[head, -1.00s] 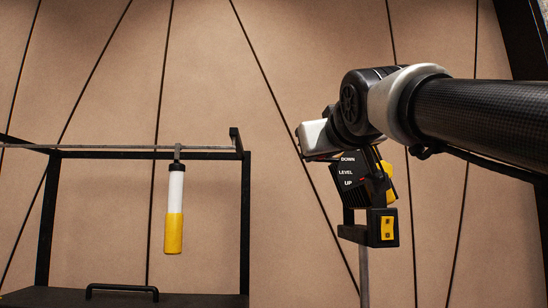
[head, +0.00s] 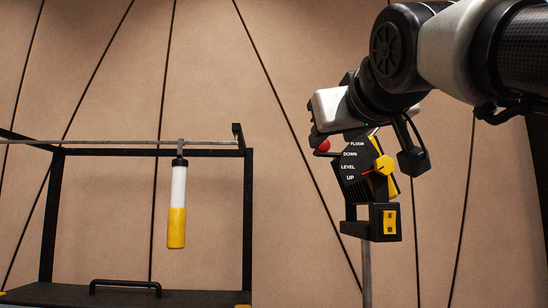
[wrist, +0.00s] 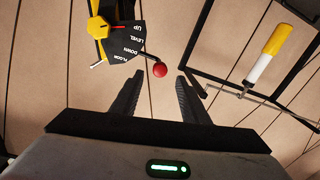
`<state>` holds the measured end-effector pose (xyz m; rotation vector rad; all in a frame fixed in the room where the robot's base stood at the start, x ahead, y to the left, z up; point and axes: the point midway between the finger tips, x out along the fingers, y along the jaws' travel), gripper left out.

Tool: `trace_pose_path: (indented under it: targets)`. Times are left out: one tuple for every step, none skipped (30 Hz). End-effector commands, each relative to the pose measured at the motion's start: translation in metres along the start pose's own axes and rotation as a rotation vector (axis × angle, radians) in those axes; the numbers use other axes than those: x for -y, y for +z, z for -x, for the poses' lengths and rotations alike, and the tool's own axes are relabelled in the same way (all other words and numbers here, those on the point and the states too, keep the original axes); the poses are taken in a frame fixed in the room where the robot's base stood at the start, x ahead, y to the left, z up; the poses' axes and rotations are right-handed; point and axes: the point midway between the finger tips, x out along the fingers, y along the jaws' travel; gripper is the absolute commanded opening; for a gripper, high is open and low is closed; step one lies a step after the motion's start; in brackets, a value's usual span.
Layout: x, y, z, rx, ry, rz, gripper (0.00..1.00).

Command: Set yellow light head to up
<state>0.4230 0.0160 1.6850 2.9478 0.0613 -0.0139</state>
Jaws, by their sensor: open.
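The light head (head: 359,166) is a black plate marked FLOOR, DOWN, LEVEL and UP, with yellow parts, on a thin stand. Its yellow hub (head: 385,165) has a red pointer; in the head view it points between LEVEL and UP, in the wrist view toward UP. A black lever ends in a red ball (head: 323,146), which also shows in the wrist view (wrist: 159,69). My gripper (wrist: 158,77) is open, with the ball between and just beyond its fingertips in that view. Contact cannot be told. In the head view my gripper (head: 317,138) is partly hidden by itself.
A black box with a yellow rocker switch (head: 390,222) sits just under the head. At left, a white and yellow cylinder (head: 177,215) hangs from a bar on a black frame (head: 248,210). A black handle (head: 125,285) is on the frame's base.

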Motion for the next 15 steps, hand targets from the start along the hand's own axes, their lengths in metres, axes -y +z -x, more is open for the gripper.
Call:
trace_pose_path:
  targets:
    - [-0.001, 0.001, 0.015, -0.002, 0.002, 0.000, 0.41]
    - [-0.001, 0.001, 0.022, -0.003, 0.002, -0.001, 0.41]
    - [0.000, 0.001, 0.032, -0.002, 0.001, 0.000, 0.41]
    - [0.000, 0.001, 0.039, -0.003, 0.000, 0.000, 0.41]
    - [0.000, 0.001, 0.046, -0.003, 0.000, 0.000, 0.41]
    - [0.000, 0.000, 0.054, -0.002, 0.001, 0.000, 0.41]
    - [0.000, 0.000, 0.060, -0.002, 0.001, 0.000, 0.41]
    - [0.000, 0.000, 0.066, -0.002, 0.001, 0.000, 0.41]
    - [0.000, 0.001, 0.072, -0.001, 0.001, 0.000, 0.41]
    - [0.000, 0.000, 0.077, -0.001, 0.000, 0.000, 0.41]
    - [0.000, 0.000, 0.081, -0.001, 0.000, 0.000, 0.41]
    - [0.000, 0.000, 0.085, -0.001, 0.000, 0.000, 0.41]
    - [0.000, 0.000, 0.088, 0.000, 0.000, 0.000, 0.41]
    - [0.000, 0.001, 0.090, 0.001, 0.000, 0.000, 0.41]
    - [0.000, 0.001, 0.093, 0.001, 0.000, 0.000, 0.41]
